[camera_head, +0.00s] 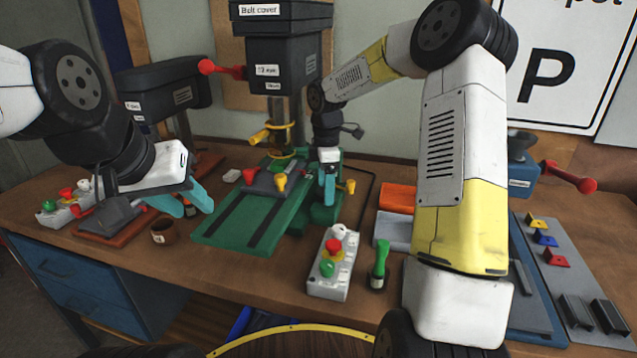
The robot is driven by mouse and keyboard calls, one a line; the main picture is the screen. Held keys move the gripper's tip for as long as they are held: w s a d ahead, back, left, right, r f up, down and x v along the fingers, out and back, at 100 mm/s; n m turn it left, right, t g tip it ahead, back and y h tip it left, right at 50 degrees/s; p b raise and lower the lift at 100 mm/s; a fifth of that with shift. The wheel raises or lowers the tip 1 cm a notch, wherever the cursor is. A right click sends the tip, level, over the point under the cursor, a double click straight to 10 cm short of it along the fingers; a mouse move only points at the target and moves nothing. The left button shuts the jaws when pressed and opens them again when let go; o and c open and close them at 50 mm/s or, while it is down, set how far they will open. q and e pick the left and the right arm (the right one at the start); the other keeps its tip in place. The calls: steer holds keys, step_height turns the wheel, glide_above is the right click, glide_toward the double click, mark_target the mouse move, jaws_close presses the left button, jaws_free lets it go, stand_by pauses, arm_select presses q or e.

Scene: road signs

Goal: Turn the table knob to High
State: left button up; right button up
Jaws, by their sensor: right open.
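The green drill press table (225,232), with two dark slots, lies mid-bench. A yellow knob (280,182) shows at the vise on it, and another yellow knob (350,187) at the right of the green column. I cannot read which knob is marked High. My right gripper (327,190) hangs open in front of the green column, between these two knobs, its teal fingers pointing down; contact cannot be told. My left gripper (187,203) has its teal fingers apart, left of the green table and above the bench, with nothing visible between them.
A grey control box (322,280) with white knob, red and green buttons stands in front; a similar box (62,212) is far left. A green-handled tool (379,265), an orange block (397,197), a brown cup (163,232) and a second drill press (165,85) stand around.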

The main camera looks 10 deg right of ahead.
steer(key=shift+f, duration=0.5)
steer(key=c, duration=1.4)
steer(key=shift+o, duration=0.3)
steer(key=shift+r+m, duration=0.1)
steer(key=shift+m, duration=0.3)
steer(key=m, duration=0.3)
steer(key=shift+a, duration=0.1)
steer(key=m, duration=0.3)
steer(key=shift+m, duration=0.4)
steer(key=m, duration=0.6)
steer(key=shift+m, duration=0.3)
